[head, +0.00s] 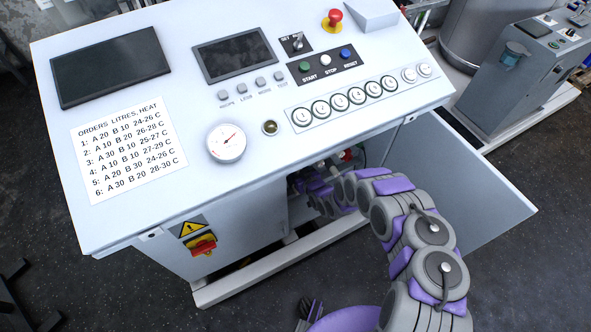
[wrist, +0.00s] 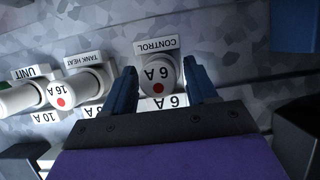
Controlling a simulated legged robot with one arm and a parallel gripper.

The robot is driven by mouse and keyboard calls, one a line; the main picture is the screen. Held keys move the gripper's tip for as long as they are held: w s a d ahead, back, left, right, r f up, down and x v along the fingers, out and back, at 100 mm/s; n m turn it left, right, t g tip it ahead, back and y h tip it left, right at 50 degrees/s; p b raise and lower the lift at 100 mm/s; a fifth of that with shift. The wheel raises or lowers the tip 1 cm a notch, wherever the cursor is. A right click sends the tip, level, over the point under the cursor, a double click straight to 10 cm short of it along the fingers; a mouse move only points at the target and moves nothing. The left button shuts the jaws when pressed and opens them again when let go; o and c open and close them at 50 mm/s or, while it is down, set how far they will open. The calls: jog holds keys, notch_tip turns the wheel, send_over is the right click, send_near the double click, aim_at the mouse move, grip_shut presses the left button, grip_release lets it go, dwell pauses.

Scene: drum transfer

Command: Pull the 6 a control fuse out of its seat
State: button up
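The control fuse (wrist: 158,74) is a white cap marked 6 A with a red dot, under a CONTROL label (wrist: 156,45) in the wrist view, where the lettering is upside down. My gripper (wrist: 160,80) has one blue finger on each side of the cap. A thin gap seems to show beside the fingers, and I cannot tell whether they touch it. The fuse appears to be in its seat. In the head view my arm reaches into the open cabinet (head: 300,205), and the gripper and fuse are hidden there.
The cabinet door (head: 465,185) stands open on the right. A red and yellow switch (head: 202,245) is on the cabinet's front.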

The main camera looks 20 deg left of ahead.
jog(key=c, duration=0.9)
jog(key=o, duration=1.5)
jog(key=shift+c, duration=0.2)
jog(key=p+v, duration=0.4)
jog(key=v, duration=1.3)
jog(key=shift+d+p, duration=0.15)
jog(key=shift+p, duration=0.15)
jog(key=shift+s, duration=0.1)
jog(key=shift+c, duration=0.3)
